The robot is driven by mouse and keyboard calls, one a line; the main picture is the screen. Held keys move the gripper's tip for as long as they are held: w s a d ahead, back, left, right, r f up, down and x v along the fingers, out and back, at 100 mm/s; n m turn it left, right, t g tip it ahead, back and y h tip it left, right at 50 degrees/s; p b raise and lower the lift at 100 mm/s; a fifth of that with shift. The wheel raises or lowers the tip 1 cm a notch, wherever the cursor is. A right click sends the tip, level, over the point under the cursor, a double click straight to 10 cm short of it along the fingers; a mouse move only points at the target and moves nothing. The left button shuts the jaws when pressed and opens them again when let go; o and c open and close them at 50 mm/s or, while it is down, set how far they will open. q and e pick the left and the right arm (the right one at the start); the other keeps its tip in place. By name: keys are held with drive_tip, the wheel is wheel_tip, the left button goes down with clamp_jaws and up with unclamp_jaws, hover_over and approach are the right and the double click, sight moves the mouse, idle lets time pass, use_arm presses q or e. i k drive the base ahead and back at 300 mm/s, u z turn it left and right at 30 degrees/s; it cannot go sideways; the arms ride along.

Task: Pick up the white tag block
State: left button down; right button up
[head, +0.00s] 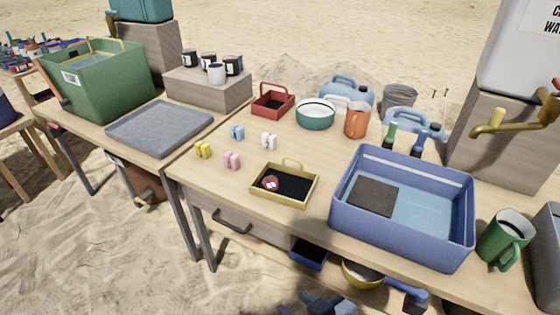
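The white tag block (268,141) stands on the wooden table, right of the blue tag block (237,132) and behind the yellow tray (284,186). A pink tag block (232,160) and a yellow tag block (203,149) stand to its left and nearer. A dark shape at the bottom edge, low in front of the table, appears to be my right gripper (320,303). It is cut off by the frame, well away from the white block, and its fingers cannot be made out. My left gripper is not in view.
A red tray (272,103), a teal-and-white bowl (315,114) and an orange mug (357,120) stand behind the blocks. A large blue basin (345,215) fills the right side. A grey tray (160,128) lies left. The tabletop around the blocks is clear.

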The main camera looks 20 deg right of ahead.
sight(268, 141)
drive_tip(key=z, duration=0.3)
drive_tip(key=k, duration=0.45)
drive_tip(key=u, duration=1.35)
drive_tip(key=i, duration=0.95)
drive_tip(key=z, duration=0.75)
drive_tip(key=i, duration=0.8)
drive_tip(key=z, duration=0.85)
